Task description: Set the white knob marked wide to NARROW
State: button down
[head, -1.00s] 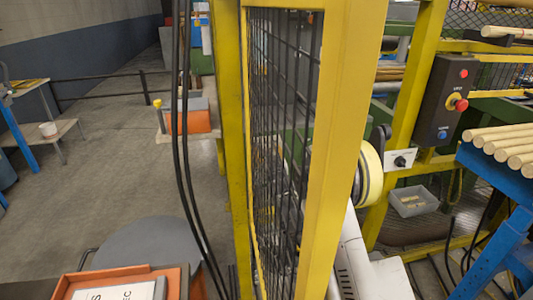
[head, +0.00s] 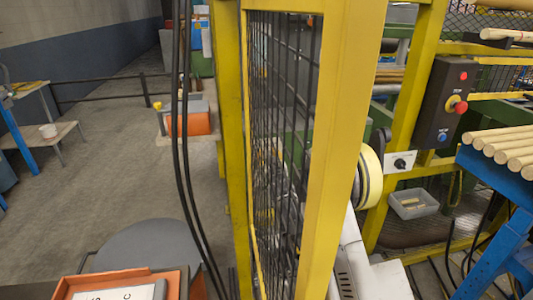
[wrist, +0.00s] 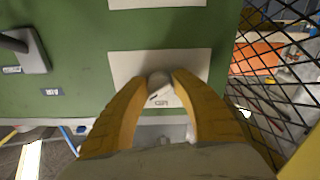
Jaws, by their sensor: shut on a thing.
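A pale knob (wrist: 158,79) stands on a white plate (wrist: 123,66) fixed to a green panel in the wrist view. My gripper (wrist: 159,80) has its two yellow fingers closed on the knob from either side. The small marking on the plate below the knob is too blurred to read, and the fingers hide part of the plate. In the head view the gripper and this knob are hidden behind the yellow post and mesh; only part of my white arm shows beside the post.
The yellow post (head: 341,150) and black mesh (head: 280,130) stand close to my arm. Mesh (wrist: 275,60) also shows at the right in the wrist view. A black control box (head: 443,100) and wooden rods (head: 500,145) are at the right. Open floor lies left.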

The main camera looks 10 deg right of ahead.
jog(key=n, duration=0.5)
jog(key=shift+d+n, duration=0.1)
jog(key=shift+n, duration=0.3)
jog(key=n, duration=0.5)
jog(key=shift+r, duration=0.1)
jog(key=n, duration=0.6)
jog(key=shift+r+n, duration=0.1)
jog(key=shift+n, duration=0.3)
jog(key=n, duration=0.5)
jog(key=shift+r, duration=0.1)
jog(key=shift+n, duration=0.3)
jog(key=c, duration=1)
grip_release()
jog(key=shift+c, duration=0.2)
